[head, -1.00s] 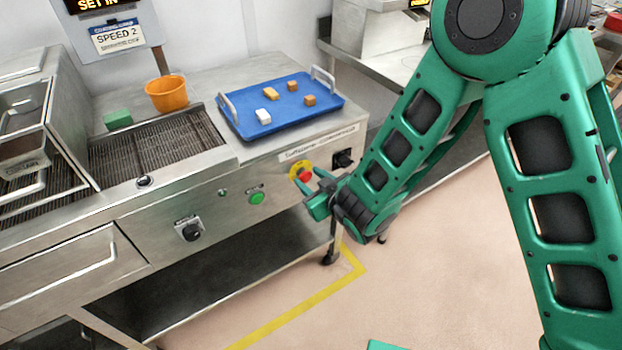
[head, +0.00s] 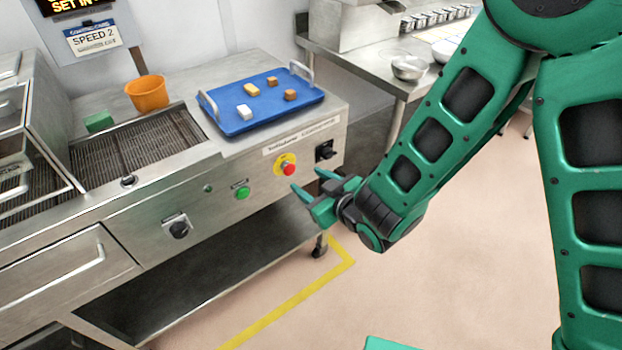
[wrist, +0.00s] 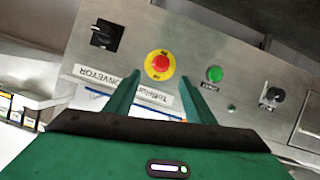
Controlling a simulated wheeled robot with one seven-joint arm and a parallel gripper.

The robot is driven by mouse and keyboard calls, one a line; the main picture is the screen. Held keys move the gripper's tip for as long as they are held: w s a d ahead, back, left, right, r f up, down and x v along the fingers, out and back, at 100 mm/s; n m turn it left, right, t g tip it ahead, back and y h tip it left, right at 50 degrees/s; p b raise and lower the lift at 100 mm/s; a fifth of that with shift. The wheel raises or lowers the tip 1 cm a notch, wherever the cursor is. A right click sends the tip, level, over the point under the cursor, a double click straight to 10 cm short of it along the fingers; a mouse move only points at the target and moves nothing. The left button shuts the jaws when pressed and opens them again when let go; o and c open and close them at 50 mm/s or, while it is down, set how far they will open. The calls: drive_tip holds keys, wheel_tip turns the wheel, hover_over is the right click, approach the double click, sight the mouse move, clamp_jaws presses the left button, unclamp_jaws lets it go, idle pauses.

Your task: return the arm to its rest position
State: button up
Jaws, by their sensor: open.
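My green arm reaches down from the upper right in the head view. My gripper (head: 318,197) is open and empty, in front of the machine's front panel and just below the red emergency stop button (head: 289,169). In the wrist view, the two green fingers of my gripper (wrist: 150,97) are spread apart with nothing between them. The red button on its yellow ring (wrist: 160,64) shows beyond the fingertips. A gap between the fingers and the panel shows in the head view.
The steel machine carries a blue tray (head: 262,122) with several small pieces, an orange bucket (head: 147,93) and a green block (head: 99,122). A green button (head: 242,193) and black knob (head: 178,229) sit on its panel. Open floor (head: 440,270) lies right of the machine.

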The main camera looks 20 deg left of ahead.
drive_tip(key=shift+s+d+r, duration=0.25)
drive_tip(key=shift+s+d, duration=0.05)
drive_tip(key=shift+d, duration=0.3)
